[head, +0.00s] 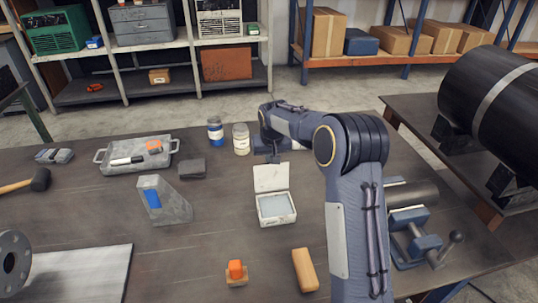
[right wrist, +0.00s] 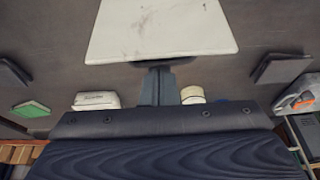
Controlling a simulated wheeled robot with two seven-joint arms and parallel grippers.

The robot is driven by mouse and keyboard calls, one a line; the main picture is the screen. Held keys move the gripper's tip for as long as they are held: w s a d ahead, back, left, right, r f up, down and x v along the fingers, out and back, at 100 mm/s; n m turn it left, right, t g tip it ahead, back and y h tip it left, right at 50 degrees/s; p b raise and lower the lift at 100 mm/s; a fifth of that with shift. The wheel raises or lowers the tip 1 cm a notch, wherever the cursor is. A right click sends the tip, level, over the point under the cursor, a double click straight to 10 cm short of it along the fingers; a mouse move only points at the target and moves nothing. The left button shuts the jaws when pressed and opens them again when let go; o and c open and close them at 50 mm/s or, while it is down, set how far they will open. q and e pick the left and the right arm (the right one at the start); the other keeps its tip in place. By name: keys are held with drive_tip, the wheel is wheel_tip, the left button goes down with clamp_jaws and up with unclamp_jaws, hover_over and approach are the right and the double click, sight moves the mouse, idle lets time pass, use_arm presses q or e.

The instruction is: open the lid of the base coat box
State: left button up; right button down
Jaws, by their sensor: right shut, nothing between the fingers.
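The white base coat box (head: 276,208) sits on the dark workbench near the middle of the head view. Its lid (head: 271,177) stands raised at the box's back edge, and a pale grey surface shows inside the box. My right gripper (head: 273,158) is just behind the lid's upper edge, pointing down, shut and empty. In the right wrist view a white, scuffed panel that looks like the lid (right wrist: 160,30) fills the top, and the shut fingertips (right wrist: 158,72) are at its edge. I cannot tell whether they touch it. My left gripper is out of view.
Two jars, one blue-banded (head: 215,132) and one pale (head: 241,139), stand left of the right gripper. A grey tray (head: 110,167), a dark block (head: 191,167) and an angled grey block (head: 172,203) lie left. A wooden block (head: 305,270) is in front; a vise (head: 415,245) is right.

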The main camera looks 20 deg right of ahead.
drive_tip(key=s+t+b, duration=0.1)
drive_tip(key=b, duration=0.2)
drive_tip(key=shift+a, duration=0.15)
drive_tip(key=shift+s+a+r+b, duration=0.1)
drive_tip(key=shift+s+r+b, duration=0.15)
drive_tip(key=shift+b, duration=0.25)
drive_tip(key=shift+s+r, duration=0.25)
drive_tip(key=shift+s, duration=0.05)
